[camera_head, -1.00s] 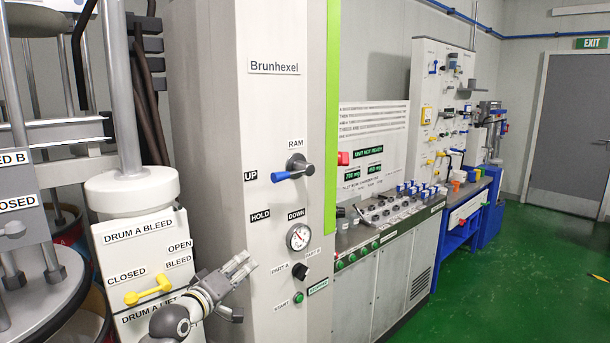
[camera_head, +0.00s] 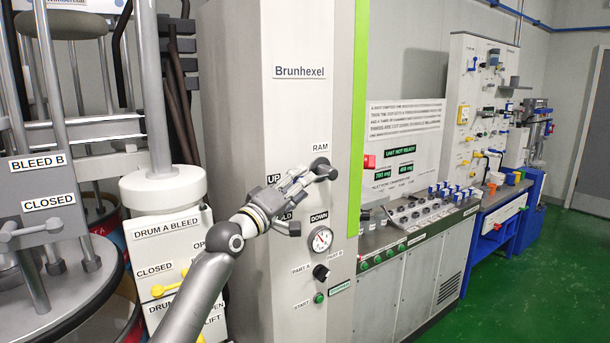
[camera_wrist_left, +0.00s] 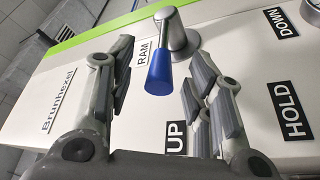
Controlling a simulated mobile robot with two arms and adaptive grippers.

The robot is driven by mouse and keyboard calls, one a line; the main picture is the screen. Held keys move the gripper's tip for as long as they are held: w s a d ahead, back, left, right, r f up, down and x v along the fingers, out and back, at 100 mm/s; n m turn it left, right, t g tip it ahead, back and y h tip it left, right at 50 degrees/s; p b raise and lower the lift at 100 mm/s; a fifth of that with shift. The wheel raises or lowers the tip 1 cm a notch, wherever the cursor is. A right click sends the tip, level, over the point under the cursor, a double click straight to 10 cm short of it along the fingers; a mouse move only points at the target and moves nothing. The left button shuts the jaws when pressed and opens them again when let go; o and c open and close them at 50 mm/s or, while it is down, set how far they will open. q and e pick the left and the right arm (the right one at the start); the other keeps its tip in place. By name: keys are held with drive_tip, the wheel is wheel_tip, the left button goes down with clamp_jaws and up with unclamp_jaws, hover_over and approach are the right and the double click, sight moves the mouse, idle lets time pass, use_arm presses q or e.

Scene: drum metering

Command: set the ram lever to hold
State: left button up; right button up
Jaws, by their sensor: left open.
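The ram lever has a grey metal hub (camera_head: 322,169) under the RAM label on the Brunhexel column. Its blue-tipped handle (camera_wrist_left: 158,72) shows in the left wrist view and points roughly towards the UP label (camera_wrist_left: 176,137). The HOLD label (camera_wrist_left: 292,110) lies to the right of it there. My left gripper (camera_head: 302,198) is open in front of the lever and hides the blue handle and part of the HOLD label in the head view. In the left wrist view its fingers (camera_wrist_left: 160,70) stand on either side of the blue handle; contact is not clear. My right gripper is out of view.
Below the lever are a round gauge (camera_head: 320,239), a black part selector knob (camera_head: 320,272) and a green start button (camera_head: 319,298). The drum A bleed panel (camera_head: 167,247) with a yellow lever stands at left, behind my arm. A control bench (camera_head: 410,235) stands at right.

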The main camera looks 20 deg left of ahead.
use_arm(q)
drive_tip(key=shift+p+x, duration=0.3)
drive_tip(key=shift+x, duration=1.1)
drive_tip(key=shift+a, duration=0.1)
clamp_jaws()
